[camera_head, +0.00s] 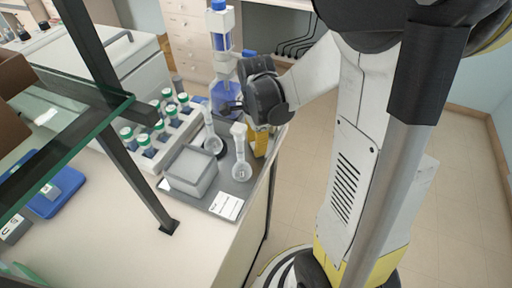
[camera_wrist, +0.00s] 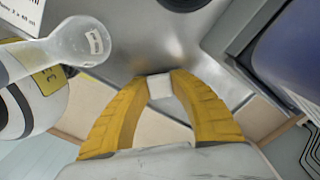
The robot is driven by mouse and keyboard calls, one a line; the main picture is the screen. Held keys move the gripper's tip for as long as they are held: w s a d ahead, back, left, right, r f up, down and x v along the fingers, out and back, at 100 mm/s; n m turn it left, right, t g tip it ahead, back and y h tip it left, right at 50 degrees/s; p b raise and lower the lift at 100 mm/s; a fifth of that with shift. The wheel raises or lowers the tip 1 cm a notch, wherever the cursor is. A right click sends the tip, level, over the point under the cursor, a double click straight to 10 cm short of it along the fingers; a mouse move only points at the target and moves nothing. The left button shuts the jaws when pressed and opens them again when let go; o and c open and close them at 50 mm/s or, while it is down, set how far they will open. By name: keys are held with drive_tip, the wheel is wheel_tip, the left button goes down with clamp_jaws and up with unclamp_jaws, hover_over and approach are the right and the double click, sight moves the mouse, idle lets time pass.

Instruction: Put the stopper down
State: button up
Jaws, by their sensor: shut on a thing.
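My gripper (camera_wrist: 160,82) has two yellow fingers. Their tips are closed on a small whitish stopper (camera_wrist: 160,90), held over the grey metal tray (camera_wrist: 140,35). Whether the stopper touches the tray I cannot tell. In the head view my gripper (camera_head: 257,143) is at the right edge of the tray (camera_head: 222,190), and the stopper is hidden there. A clear flask (camera_head: 241,165) with a label stands on the tray just left of the gripper. This flask also shows at the left in the wrist view (camera_wrist: 80,42). A second flask (camera_head: 211,136) stands farther back.
A grey box (camera_head: 190,172) and a white label card (camera_head: 227,206) are on the tray. A rack of green-capped vials (camera_head: 145,140) stands left. A dispenser bottle with blue liquid (camera_head: 223,98) stands behind. A glass shelf (camera_head: 60,110) and its posts overhang the left side.

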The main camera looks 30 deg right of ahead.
drive_tip(key=shift+f, duration=0.15)
drive_tip(key=o, duration=0.7)
drive_tip(key=shift+o, duration=0.2)
drive_tip(key=shift+r, duration=0.2)
wheel_tip(320, 180, up, 12)
drive_tip(key=p, duration=0.5)
